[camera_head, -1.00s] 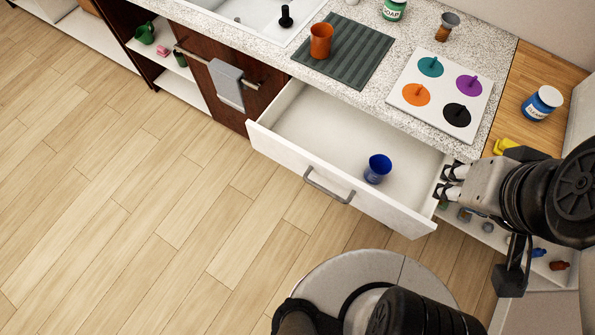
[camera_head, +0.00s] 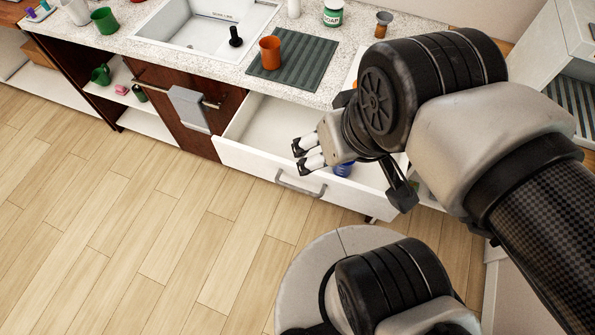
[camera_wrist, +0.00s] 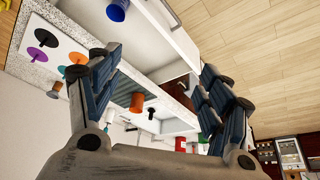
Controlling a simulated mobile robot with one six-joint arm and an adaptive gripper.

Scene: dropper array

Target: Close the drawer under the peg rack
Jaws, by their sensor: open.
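The white drawer (camera_head: 245,160) stands pulled out from under the counter, with a grey bar handle (camera_head: 300,186) on its front. A blue cup (camera_head: 343,170) inside it is partly hidden by my arm; it also shows in the wrist view (camera_wrist: 117,9). The peg rack is a white board (camera_wrist: 66,45) with several coloured round pegs on the counter above. In the head view my arm hides most of it. My gripper (camera_head: 301,157) is open and empty, above the drawer's front and near the handle in the picture. I cannot tell whether it touches the drawer.
An orange cup (camera_head: 270,52) stands on a grey ribbed mat (camera_head: 305,60) on the counter, next to the sink (camera_head: 200,25). A grey towel (camera_head: 189,108) hangs on a bar left of the drawer. The wooden floor (camera_head: 150,220) in front is clear.

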